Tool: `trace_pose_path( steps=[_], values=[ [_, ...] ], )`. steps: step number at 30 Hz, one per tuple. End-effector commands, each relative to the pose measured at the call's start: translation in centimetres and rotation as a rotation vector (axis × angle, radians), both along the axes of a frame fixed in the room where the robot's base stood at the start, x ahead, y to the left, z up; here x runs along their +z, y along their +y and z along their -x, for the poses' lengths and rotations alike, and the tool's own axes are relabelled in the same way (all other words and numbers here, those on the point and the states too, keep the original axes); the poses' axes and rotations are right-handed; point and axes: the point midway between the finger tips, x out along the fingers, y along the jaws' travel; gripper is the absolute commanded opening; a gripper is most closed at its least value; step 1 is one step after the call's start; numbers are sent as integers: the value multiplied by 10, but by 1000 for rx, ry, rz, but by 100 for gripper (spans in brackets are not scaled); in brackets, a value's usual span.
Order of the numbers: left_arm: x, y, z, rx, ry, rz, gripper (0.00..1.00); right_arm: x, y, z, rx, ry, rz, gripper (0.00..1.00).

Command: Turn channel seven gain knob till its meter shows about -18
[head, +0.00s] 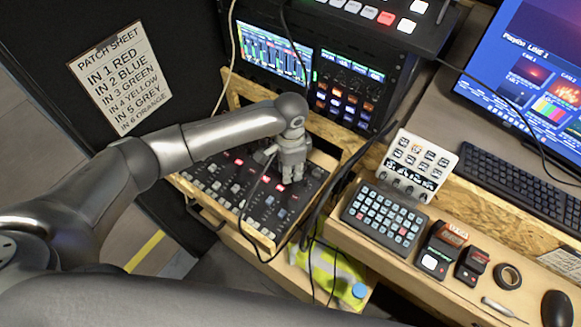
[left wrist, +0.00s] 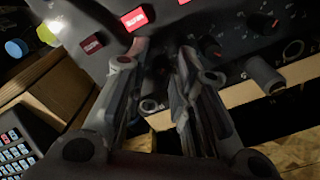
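The mixing console (head: 222,190) sits in a wooden tray, with rows of knobs and lit red buttons. My left gripper (head: 290,180) points down at its right part. In the left wrist view the two fingertips (left wrist: 163,58) are a small gap apart. A dark knob-like shape (left wrist: 158,70) shows between them; I cannot tell whether they touch it. Another knob (left wrist: 265,76) stands free to the right. The meter screen (head: 270,52) shows several coloured bars; its channel numbers and values are too small to read. The knob labels are unreadable. My right gripper is out of view.
Black cables (head: 318,210) run close to the gripper and over the console's right edge. A wooden edge and a black button panel (head: 385,217) lie to the right. A rack unit (head: 345,90) stands behind. A patch sheet (head: 120,77) hangs at the left.

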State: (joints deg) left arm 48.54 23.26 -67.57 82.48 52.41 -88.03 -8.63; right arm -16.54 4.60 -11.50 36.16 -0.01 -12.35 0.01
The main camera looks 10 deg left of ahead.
Motion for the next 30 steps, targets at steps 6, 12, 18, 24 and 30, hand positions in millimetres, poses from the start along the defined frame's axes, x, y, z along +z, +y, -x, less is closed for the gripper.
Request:
trace_pose_path(
  steps=[6,12,18,24,30],
  values=[
    [-2,0,0,0,0,1,24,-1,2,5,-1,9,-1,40],
    [-2,0,0,0,0,1,7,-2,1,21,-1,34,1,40],
    [-1,0,0,-1,0,1,0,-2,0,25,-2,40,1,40],
    [-1,0,0,-23,0,1,0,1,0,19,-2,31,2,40],
    [1,-1,0,-112,1,2,0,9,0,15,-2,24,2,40]
  ],
)
